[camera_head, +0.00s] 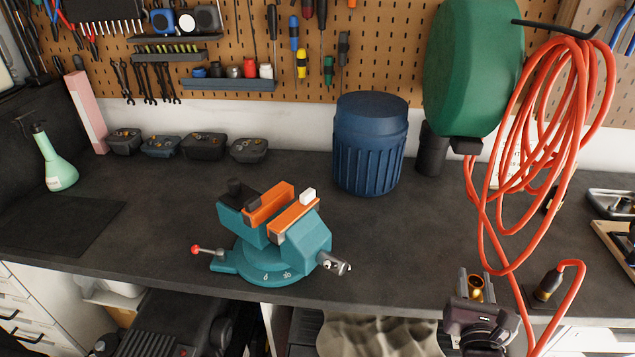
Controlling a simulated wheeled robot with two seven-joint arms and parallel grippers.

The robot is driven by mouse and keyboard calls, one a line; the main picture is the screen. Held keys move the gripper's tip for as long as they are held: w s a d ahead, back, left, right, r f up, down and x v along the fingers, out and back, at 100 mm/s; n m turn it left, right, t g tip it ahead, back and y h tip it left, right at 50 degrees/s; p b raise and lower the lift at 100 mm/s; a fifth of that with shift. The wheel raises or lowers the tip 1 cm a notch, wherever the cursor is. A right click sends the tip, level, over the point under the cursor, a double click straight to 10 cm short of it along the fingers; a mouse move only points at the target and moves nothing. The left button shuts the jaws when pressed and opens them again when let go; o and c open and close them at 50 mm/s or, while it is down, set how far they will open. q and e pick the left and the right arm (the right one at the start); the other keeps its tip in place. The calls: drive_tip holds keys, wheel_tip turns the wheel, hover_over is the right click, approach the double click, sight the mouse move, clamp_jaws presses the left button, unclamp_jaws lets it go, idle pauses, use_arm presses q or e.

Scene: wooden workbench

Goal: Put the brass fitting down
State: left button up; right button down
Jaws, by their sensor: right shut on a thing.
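A brass fitting (476,289) shows as a small gold ring-shaped piece between the fingers of my right gripper (475,283). My right gripper is at the lower right, at the front edge of the dark workbench (420,240), and is shut on the fitting. The fingers hide part of the fitting. I cannot tell whether the fitting touches the bench. My left gripper does not show.
A teal vise (275,258) with orange jaws stands at the bench's front middle. A blue ribbed canister (368,150) stands behind it. An orange hose (490,200) hangs beside my right gripper, its dark nozzle (547,287) close by. Bare bench lies between vise and hose.

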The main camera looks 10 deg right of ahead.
drive_tip(key=a+r+m+g+h+p, duration=0.1)
drive_tip(key=a+m+g+h+p, duration=0.1)
drive_tip(key=a+h+p, duration=0.25)
drive_tip(key=shift+m+y, duration=0.35)
drive_tip(key=shift+m, duration=0.05)
drive_tip(key=b+x, duration=0.2)
drive_tip(key=x, duration=0.6)
drive_tip(key=shift+w+f, duration=0.1)
drive_tip(key=shift+w, duration=0.1)
drive_tip(key=p+x, duration=0.1)
drive_tip(key=x, duration=0.7)
drive_tip(key=shift+w+d, duration=0.2)
drive_tip(key=shift+w, duration=0.05)
drive_tip(key=shift+w+d+f, duration=0.15)
drive_tip(key=shift+f, duration=0.05)
wheel_tip(320, 180, down, 2)
drive_tip(key=shift+f+p, duration=0.2)
drive_tip(key=shift+p, duration=0.3)
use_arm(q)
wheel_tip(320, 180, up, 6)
use_arm(e)
drive_tip(key=shift+f, duration=0.3)
drive_tip(key=shift+f, duration=0.1)
drive_tip(key=c, duration=1.1)
unclamp_jaws()
